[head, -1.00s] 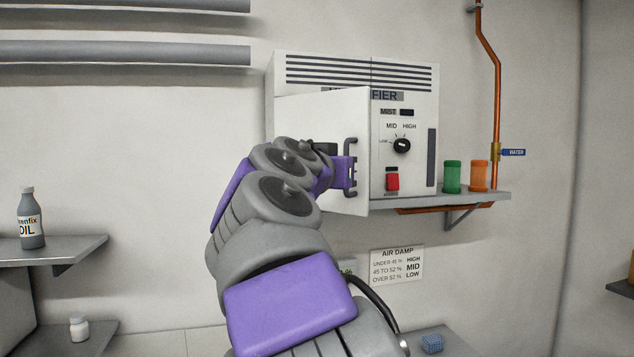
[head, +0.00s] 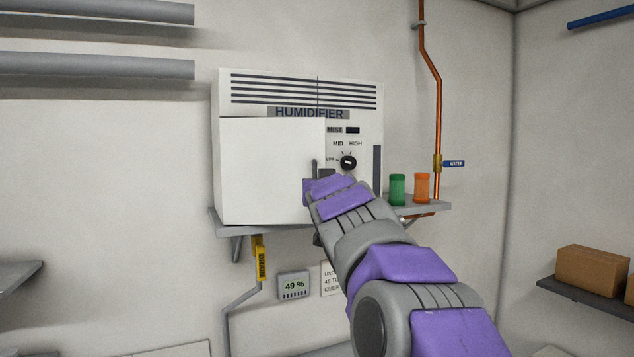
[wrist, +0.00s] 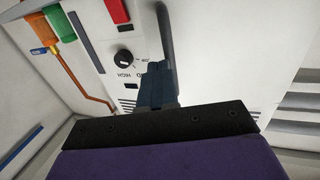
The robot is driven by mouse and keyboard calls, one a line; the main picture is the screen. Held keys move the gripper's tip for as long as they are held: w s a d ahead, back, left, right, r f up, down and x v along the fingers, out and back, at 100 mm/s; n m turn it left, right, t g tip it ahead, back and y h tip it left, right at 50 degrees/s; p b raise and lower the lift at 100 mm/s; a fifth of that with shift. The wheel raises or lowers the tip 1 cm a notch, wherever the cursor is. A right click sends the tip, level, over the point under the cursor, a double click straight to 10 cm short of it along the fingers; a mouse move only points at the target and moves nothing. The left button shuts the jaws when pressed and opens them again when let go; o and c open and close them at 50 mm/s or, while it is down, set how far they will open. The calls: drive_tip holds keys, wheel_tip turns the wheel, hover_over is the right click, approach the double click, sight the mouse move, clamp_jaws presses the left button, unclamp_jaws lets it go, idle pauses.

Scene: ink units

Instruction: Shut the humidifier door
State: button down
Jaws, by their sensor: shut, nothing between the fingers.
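The white humidifier (head: 300,92) sits on a wall shelf. Its white door (head: 262,170) covers the left part of the front and looks nearly flush; I cannot tell whether a small gap is left. The dark door handle (head: 314,166) is at the door's right edge, partly hidden by my arm. My gripper (head: 324,176) is at the handle, its tips mostly hidden in the head view. In the wrist view my gripper (wrist: 156,80) is shut and empty, pointing at the door's edge beside the handle (wrist: 166,40); contact is unclear.
The control knob (head: 348,162) is right of the door. A green bottle (head: 397,189) and an orange bottle (head: 422,187) stand on the shelf (head: 440,207) at right, near a copper pipe (head: 438,110). A 49 % display (head: 293,286) hangs below. A cardboard box (head: 592,268) is far right.

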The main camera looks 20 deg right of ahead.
drive_tip(key=p+x, duration=0.5)
drive_tip(key=x, duration=0.4)
drive_tip(key=shift+w+d+p, duration=0.25)
drive_tip(key=shift+d+p, duration=0.05)
drive_tip(key=shift+p, duration=0.05)
drive_tip(key=s+d+b, duration=0.2)
drive_tip(key=s+b, duration=0.2)
drive_tip(key=s, duration=0.9)
drive_tip(key=shift+s+d, duration=0.2)
drive_tip(key=shift+d, duration=0.1)
drive_tip(key=shift+d, duration=0.1)
